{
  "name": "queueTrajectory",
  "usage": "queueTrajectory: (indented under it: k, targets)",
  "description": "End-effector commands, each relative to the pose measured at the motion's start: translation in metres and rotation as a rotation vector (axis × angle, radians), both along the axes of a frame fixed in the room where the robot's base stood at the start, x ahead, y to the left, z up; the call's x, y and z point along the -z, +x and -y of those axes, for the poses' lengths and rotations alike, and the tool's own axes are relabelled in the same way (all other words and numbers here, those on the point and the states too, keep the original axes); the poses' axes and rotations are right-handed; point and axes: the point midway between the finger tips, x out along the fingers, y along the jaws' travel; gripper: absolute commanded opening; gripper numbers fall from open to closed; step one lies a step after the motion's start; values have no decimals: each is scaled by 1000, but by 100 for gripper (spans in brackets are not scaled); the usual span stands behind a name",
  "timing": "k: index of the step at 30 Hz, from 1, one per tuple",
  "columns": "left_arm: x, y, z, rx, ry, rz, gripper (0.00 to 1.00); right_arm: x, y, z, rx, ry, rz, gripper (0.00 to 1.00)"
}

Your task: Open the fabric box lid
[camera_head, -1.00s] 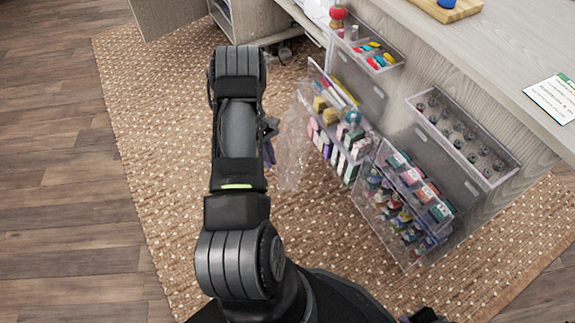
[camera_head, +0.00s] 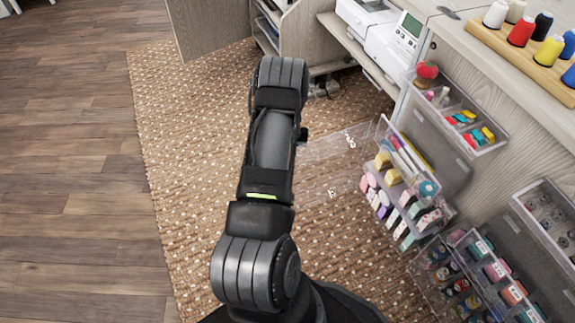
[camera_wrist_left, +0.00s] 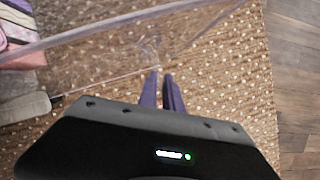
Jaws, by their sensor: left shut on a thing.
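The fabric box (camera_head: 408,200) is a clear bin on the cabinet side, holding several folded and rolled cloths in pink, purple, green and white. Its clear lid (camera_head: 335,165) stands out from the box toward my left arm and is hard to see against the rug. In the left wrist view the lid (camera_wrist_left: 110,35) is a see-through panel with a pale edge, crossing above the fingertips. My left gripper (camera_wrist_left: 161,76) has its two dark purple fingers close together at the lid's edge, shut on it. In the head view my arm hides most of that gripper. My right gripper is not in view.
Other clear bins hang nearby: one with colourful small items (camera_head: 465,125), one with bottles and labelled packs (camera_head: 480,280), and one with bobbins (camera_head: 552,220). A thread rack (camera_head: 525,40) and sewing machine (camera_head: 385,35) are above. An open cabinet door (camera_head: 210,30) stands behind. The rug (camera_head: 185,180) is clear on the left.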

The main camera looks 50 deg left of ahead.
Motion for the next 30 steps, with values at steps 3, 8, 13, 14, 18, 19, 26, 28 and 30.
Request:
queueTrajectory:
  k: [3, 8, 13, 14, 18, 19, 26, 28, 30]
  targets:
    - [2, -3, -2, -3, 6, -7, 0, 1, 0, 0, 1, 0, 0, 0]
    - [2, -3, -2, -4, 7, -6, 0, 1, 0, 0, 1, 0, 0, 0]
    - [1, -2, -3, -5, 8, -6, 0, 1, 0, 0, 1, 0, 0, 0]
    - [1, -2, -3, -5, 8, -6, 0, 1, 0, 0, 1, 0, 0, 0]
    - [1, -2, -3, -5, 8, -6, 16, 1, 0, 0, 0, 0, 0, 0]
    - [1, -2, -2, -5, 7, -5, 18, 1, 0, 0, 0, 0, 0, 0]
    - [1, 0, -1, -4, 5, -3, 18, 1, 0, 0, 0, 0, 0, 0]
    - [0, 0, -1, -4, 4, -2, 18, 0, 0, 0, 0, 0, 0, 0]
    - [-2, 1, -2, -4, 4, -2, 18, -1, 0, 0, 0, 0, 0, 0]
